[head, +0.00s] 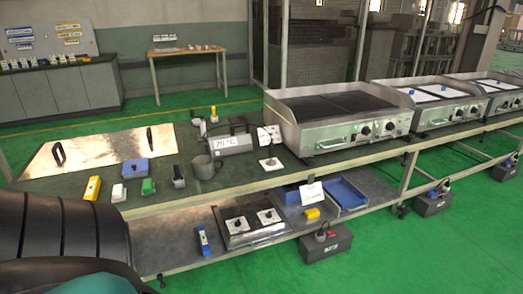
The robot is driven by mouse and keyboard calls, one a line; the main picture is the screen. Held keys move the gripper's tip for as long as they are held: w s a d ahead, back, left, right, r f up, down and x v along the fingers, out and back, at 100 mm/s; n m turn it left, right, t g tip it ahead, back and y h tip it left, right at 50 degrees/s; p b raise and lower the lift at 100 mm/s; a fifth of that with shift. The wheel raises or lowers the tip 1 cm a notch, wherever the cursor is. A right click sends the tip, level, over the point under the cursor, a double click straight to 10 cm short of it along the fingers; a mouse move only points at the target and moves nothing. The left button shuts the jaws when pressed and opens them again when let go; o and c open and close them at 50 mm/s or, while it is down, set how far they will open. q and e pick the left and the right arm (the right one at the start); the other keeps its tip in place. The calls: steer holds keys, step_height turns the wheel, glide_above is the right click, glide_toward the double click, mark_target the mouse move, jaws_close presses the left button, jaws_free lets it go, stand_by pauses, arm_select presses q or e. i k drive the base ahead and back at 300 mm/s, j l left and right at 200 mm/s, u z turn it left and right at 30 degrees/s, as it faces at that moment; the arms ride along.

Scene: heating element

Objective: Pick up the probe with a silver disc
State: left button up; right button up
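I cannot pick out a probe with a silver disc for certain at this size. Small tools lie on the dark green tabletop (245,183): a yellow one (92,188), a green one (148,186), a dark upright one (179,177), and a yellow-and-black one (213,114) at the back. A grey device (232,145) with a "71 °C" label stands behind a grey mug (204,168). Neither of my grippers is in view.
A shiny metal plate (100,150) with two black handles covers the table's left. A large griddle (335,120) stands right of the tools. A blue box (135,168) sits among them. The lower shelf holds a hob (235,223) and a blue tray (345,196).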

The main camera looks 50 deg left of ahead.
mark_target(271, 162)
steer(key=i+u, duration=0.7)
steer(key=i+l+u, duration=0.15)
steer(key=u, duration=0.25)
steer(key=i+l+u, duration=0.15)
steer(key=i+u, duration=0.15)
steer(key=u, duration=0.15)
steer(key=i+l+u, duration=0.2)
steer(key=u, duration=0.25)
steer(key=i+l+u, duration=0.25)
steer(key=u, duration=0.25)
steer(key=i+l+u, duration=0.15)
steer(key=l+u, duration=1.2)
steer(key=i+l, duration=0.05)
